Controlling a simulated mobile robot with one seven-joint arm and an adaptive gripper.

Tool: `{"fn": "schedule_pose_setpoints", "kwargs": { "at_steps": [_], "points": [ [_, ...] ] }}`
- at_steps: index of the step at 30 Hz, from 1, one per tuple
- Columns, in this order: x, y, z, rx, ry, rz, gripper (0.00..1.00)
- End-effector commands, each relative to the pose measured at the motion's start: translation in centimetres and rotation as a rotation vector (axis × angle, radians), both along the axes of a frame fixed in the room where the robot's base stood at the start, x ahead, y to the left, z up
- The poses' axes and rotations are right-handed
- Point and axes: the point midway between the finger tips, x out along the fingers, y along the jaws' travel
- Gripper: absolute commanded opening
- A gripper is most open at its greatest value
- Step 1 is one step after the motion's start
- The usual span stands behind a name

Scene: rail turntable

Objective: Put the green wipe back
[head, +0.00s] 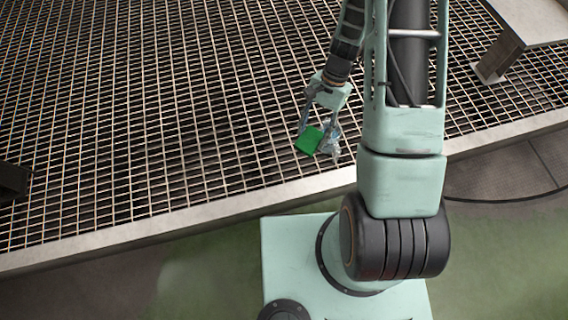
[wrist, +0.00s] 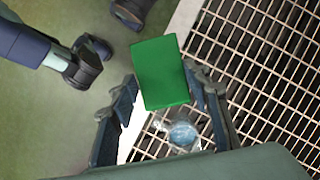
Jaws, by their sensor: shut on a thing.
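The green wipe (head: 309,140) looks like a flat green rectangle. In the wrist view the wipe (wrist: 160,72) sits between the two fingers, tilted slightly. My gripper (head: 318,134) is shut on it, and both fingers of my gripper (wrist: 166,90) show at its sides. In the head view the wipe hangs at the fingertips over the grating; its height above it is hard to tell. No holder or place for the wipe can be made out.
A small clear bluish object (wrist: 182,132) shows below the wipe in the wrist view; what it is or rests on is unclear. The metal grating (head: 150,110) is largely bare, with a pale edge beam (head: 150,228). A grey raised structure (head: 497,58) stands at upper right.

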Motion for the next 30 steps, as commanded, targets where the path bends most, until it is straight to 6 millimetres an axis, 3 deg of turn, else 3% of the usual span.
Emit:
{"fn": "schedule_pose_setpoints", "kwargs": {
  "at_steps": [1, 12, 18, 23, 30],
  "points": [
    [-0.3, -0.1, -2.8, 0.0, 0.003, -0.06, 0.25],
    [-1.4, -1.3, -12.7, -0.003, 0.004, -0.497, 0.25],
    [-1.9, -2.1, -15.6, -0.004, 0.003, -0.649, 0.25],
    [-1.9, -2.1, -16.5, -0.002, 0.003, -0.694, 0.25],
    [1.6, 0.8, -18.7, -0.003, 0.001, -0.693, 0.25]
  ]
}}
